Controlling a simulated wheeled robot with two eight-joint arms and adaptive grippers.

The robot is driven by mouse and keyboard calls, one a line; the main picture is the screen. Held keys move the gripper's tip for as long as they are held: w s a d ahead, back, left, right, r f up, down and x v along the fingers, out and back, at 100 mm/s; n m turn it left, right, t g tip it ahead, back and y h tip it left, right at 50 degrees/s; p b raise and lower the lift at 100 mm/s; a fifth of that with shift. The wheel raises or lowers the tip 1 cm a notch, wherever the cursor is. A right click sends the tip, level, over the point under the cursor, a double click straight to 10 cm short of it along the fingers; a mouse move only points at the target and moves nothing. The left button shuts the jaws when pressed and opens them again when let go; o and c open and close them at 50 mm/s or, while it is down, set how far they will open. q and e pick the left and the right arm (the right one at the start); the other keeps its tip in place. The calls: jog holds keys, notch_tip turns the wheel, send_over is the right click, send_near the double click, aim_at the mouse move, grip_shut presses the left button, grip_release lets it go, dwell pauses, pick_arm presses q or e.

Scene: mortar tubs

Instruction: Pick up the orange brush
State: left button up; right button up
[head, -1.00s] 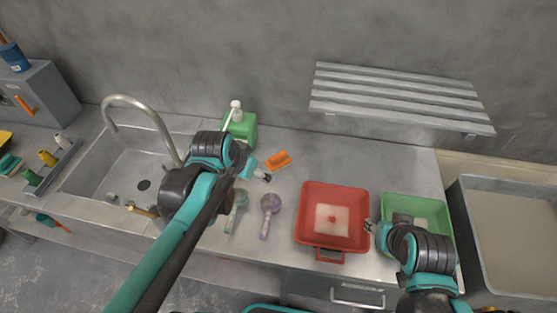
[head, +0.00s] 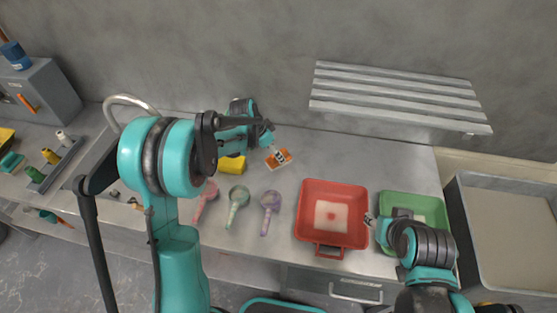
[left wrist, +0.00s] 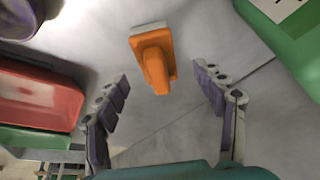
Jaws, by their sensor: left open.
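The orange brush (head: 285,158) lies on the grey counter, left of and behind the red tub, and is partly covered by my left gripper in the head view. In the left wrist view the brush (left wrist: 155,62) has an orange handle and a pale edge. My left gripper (head: 277,154) is at the brush. In the left wrist view its fingers (left wrist: 162,88) are spread wide on either side of the handle's line, not touching it. My right gripper (head: 370,220) is at the left rim of the green tub; its jaws are too small to read.
A red tub (head: 309,232) and green tub (head: 436,202) stand to the right. Pink (head: 207,190), green (head: 237,196) and purple (head: 270,199) scoops lie in front, with a yellow block (head: 233,165) behind. A green container (left wrist: 296,45) is close in the left wrist view.

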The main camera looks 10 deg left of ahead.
pick_arm(q)
jog(key=b+x, duration=0.1)
jog(key=x, duration=0.4)
jog(key=shift+s+d+f+b, duration=0.1)
jog(key=shift+b, duration=0.25)
jog(key=shift+s, duration=0.1)
jog(key=c, duration=1.4)
notch_tip(320, 180, up, 10)
jog(key=p, duration=0.3)
jog(key=shift+c, duration=0.2)
